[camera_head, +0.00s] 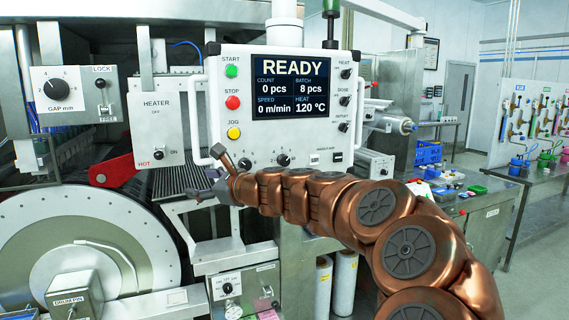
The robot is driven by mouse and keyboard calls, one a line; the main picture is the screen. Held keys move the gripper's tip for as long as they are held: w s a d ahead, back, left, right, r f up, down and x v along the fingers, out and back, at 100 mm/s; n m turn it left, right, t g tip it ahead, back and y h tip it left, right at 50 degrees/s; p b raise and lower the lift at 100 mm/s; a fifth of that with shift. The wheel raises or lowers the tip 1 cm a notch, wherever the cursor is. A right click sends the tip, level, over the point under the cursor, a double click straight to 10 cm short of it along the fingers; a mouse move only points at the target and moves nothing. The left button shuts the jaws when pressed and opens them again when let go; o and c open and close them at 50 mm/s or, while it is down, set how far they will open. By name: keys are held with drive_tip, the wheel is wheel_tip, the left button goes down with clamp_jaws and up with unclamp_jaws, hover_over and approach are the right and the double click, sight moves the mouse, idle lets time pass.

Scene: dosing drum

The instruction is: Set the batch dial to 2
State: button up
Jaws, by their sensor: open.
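The control panel (300,139) is a white box with a dark screen (290,87) reading READY, count 0 pcs, batch 8 pcs, speed 0 m/min and heat 120 °C. Two black dials sit along its lower edge, a left dial (243,162) and a right dial (283,160) with marks around it. Their labels are too small to read, so I cannot tell which is the batch dial. My gripper (208,174) is open and empty, below and left of the left dial and apart from both dials. My copper arm runs in from the right, under the panel.
Start, stop and jog buttons (233,102) line the panel's left side. White handles (197,120) flank it. More knobs (345,88) are on its right side. A heater box (157,129) and large drum (135,235) stand left. Free room lies before the panel face.

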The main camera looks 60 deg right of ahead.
drive_tip(key=s+d+m+h, duration=0.3)
drive_tip(key=d+m, duration=0.1)
drive_tip(key=d, duration=0.3)
drive_tip(key=s+d+m+h, duration=0.2)
drive_tip(key=s+d+m, duration=0.15)
drive_tip(key=d, duration=0.35)
drive_tip(key=m+g+h, duration=0.1)
drive_tip(key=m+h, duration=0.3)
drive_tip(key=m, duration=0.2)
approach(286, 161)
drive_tip(key=x, duration=0.2)
drive_tip(key=shift+p+x, duration=0.55)
drive_tip(key=shift+x, duration=3.3)
drive_tip(key=shift+c, duration=0.4)
drive_tip(key=c, duration=1.1)
